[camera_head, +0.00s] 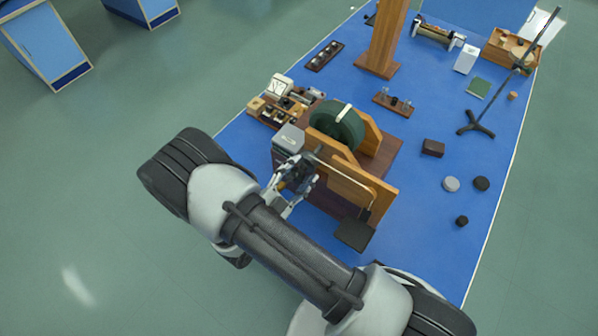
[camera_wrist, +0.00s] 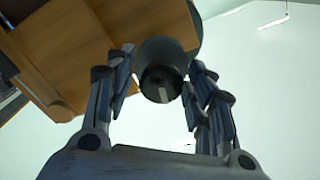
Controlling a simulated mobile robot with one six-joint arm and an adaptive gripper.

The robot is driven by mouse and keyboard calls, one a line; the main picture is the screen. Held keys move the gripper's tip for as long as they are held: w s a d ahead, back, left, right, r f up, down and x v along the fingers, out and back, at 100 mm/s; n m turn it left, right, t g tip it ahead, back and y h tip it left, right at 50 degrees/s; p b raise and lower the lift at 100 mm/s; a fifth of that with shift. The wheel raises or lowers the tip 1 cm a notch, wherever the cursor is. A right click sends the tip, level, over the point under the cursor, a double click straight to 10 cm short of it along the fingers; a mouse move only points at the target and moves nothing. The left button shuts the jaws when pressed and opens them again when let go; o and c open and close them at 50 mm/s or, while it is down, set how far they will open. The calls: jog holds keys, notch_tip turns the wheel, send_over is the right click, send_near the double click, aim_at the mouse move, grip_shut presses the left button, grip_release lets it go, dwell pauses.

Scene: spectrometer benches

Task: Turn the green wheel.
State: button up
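The dark green wheel (camera_head: 337,124), with a pale mark on its rim, stands upright in a wooden frame (camera_head: 352,180) on a dark red-brown base. My gripper (camera_head: 297,170) is at the frame's left front side, close to the wheel's axle line. In the wrist view my gripper (camera_wrist: 158,82) is open, its fingers on either side of a dark round knob (camera_wrist: 161,82) with a pale stripe. Gaps show between the fingers and the knob. A dark green edge (camera_wrist: 195,14), likely the wheel's, shows beyond the wood. How the knob joins the wheel is hidden.
A grey box (camera_head: 289,137) stands close beside my gripper. A black plate (camera_head: 354,234) hangs at the frame's front. Small apparatus (camera_head: 280,108) sits left of the wheel. A wooden post (camera_head: 386,40) rises behind.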

jog(key=shift+w, duration=0.1)
jog(key=v, duration=1.2)
dwell(0.4)
